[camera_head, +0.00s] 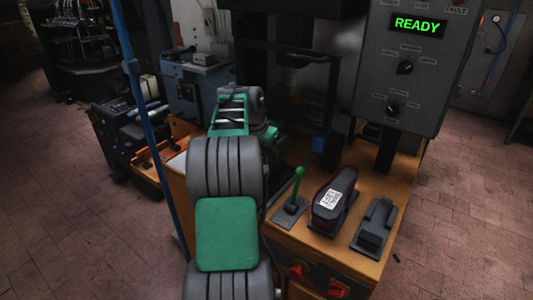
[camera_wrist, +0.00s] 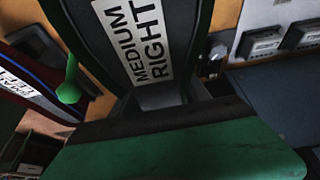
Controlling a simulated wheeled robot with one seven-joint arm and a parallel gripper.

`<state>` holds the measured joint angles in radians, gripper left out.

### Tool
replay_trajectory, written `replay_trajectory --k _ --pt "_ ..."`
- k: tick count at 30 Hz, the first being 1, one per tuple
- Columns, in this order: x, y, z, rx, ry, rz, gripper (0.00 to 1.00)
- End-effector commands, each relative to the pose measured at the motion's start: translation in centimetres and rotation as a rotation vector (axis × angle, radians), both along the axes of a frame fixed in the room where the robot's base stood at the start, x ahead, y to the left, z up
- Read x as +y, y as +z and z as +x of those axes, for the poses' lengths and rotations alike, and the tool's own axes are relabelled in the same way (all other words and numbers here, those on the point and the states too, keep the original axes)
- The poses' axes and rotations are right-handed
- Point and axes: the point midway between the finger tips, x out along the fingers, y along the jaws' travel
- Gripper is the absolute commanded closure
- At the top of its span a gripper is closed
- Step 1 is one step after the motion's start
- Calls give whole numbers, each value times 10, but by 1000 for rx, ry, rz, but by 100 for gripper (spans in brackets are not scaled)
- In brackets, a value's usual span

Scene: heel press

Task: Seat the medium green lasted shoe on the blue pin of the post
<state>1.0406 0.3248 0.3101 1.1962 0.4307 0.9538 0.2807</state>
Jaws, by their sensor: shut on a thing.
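The green lasted shoe (camera_wrist: 190,35), dark with green edges and a white label reading MEDIUM RIGHT, fills the upper middle of the wrist view. My gripper (camera_wrist: 165,97) is shut on it at its lower end; the fingertips are mostly hidden. In the head view my green and grey arm reaches toward the press and covers most of the gripper and shoe. A small blue piece (camera_head: 318,142) shows under the press, right of my arm. I cannot tell whether it is the post's blue pin. The post is not clear in either view.
A dark shoe with red trim and a white label (camera_head: 331,200) rests on the orange bench. It also shows in the wrist view (camera_wrist: 28,88). A green-knobbed lever (camera_head: 298,180) stands left of it, a black pedal-like block (camera_head: 376,226) right. The control box (camera_head: 416,60) reads READY.

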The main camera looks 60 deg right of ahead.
Motion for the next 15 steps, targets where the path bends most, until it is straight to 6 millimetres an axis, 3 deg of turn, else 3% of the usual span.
replay_trajectory --k 7,8,15 --pt "-1 -2 0 -2 0 -4 100" --pt "-1 -2 0 -2 0 -4 45" --pt "0 -4 0 0 1 0 25"
